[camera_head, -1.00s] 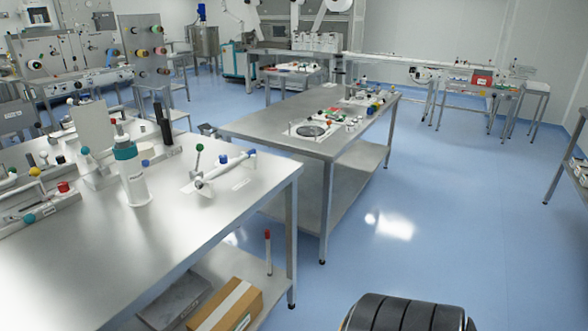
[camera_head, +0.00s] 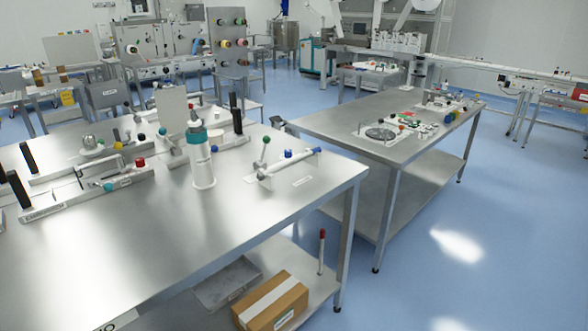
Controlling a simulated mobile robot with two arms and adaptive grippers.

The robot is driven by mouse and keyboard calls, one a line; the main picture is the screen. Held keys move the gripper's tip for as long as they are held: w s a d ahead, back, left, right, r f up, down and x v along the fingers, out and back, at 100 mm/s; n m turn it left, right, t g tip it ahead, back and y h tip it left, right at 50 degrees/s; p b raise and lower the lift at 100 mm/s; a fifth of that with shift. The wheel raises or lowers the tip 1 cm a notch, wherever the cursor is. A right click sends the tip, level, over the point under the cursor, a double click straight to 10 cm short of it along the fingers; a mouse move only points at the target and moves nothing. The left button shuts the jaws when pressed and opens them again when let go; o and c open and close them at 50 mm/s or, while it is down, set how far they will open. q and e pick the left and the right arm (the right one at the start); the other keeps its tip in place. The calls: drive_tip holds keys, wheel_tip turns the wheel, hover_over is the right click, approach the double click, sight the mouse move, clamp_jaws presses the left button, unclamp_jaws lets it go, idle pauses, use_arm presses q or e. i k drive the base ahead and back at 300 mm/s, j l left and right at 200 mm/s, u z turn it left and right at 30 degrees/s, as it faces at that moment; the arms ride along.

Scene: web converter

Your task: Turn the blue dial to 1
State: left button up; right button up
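No dial with a readable number shows. Small blue parts on the near steel table (camera_head: 262,219) could be it, but I cannot tell which. One blue knob (camera_head: 288,153) sits on a white bar fixture (camera_head: 289,166) near the table's right end. A blue ball (camera_head: 162,131) stands further back, and a teal-blue knob (camera_head: 108,187) sits on a long fixture at the left. Neither of my grippers is in view.
A white bottle with a teal collar (camera_head: 203,170) stands on the near table. A cardboard box (camera_head: 271,301) and a metal tray (camera_head: 227,284) lie on its lower shelf. A second steel table (camera_head: 437,142) stands behind. The blue floor at right is clear.

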sight(288, 153)
drive_tip(key=i+l+u, duration=0.1)
drive_tip(key=i+l, duration=0.65)
drive_tip(key=l, duration=0.3)
drive_tip(key=j+u, duration=0.05)
